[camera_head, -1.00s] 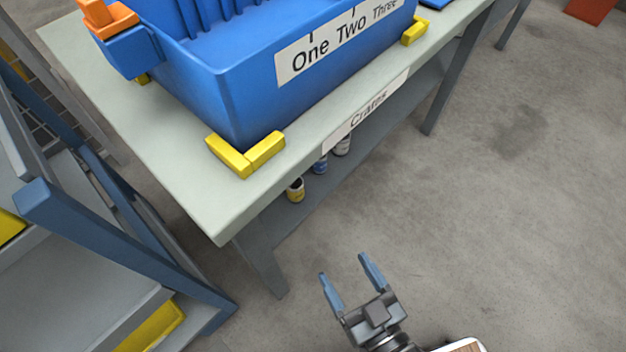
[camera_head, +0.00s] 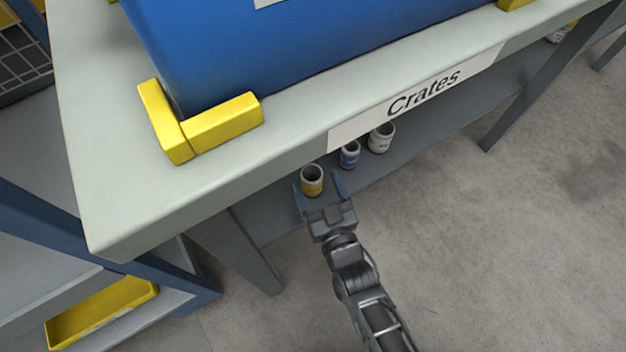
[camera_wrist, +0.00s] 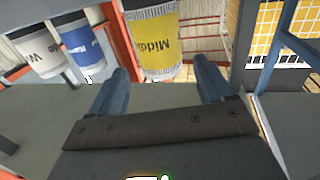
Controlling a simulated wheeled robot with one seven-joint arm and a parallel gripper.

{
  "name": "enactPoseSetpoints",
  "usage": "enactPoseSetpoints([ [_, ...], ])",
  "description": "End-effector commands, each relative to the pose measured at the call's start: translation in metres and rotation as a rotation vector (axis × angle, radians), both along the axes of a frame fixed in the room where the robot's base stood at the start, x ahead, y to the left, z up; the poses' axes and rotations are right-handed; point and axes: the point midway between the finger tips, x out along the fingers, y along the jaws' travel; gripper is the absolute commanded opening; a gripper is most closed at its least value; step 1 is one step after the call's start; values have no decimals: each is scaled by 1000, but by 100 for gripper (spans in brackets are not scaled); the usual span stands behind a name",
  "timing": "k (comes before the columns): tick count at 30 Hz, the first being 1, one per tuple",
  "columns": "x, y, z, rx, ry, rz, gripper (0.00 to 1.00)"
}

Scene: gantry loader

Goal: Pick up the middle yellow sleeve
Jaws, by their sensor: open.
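The yellow sleeve (camera_head: 312,181) stands on the shelf below the table top, at the left end of a row of sleeves. In the wrist view the yellow sleeve (camera_wrist: 152,40) carries a label beginning "Middl", seen upside down. My gripper (camera_head: 322,184) is open, with one finger on either side of the yellow sleeve in the head view. In the wrist view the fingers (camera_wrist: 163,82) are apart and the sleeve shows between and beyond their tips. I cannot tell whether either finger touches it.
A blue sleeve (camera_head: 350,155) and a white sleeve (camera_head: 381,138) stand right of the yellow one. The table (camera_head: 110,190) with the "Crates" label overhangs the shelf and holds a blue crate (camera_head: 220,60). A table leg (camera_head: 247,250) is close on the left. Open floor lies right.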

Motion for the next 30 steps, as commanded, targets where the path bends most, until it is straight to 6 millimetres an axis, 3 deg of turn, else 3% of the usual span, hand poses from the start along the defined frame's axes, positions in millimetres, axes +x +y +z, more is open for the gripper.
enactPoseSetpoints([
  [7,31,13,-1,0,-1,0,81],
  [16,34,15,0,0,0,0,81],
  [30,34,15,0,0,0,-1,36],
])
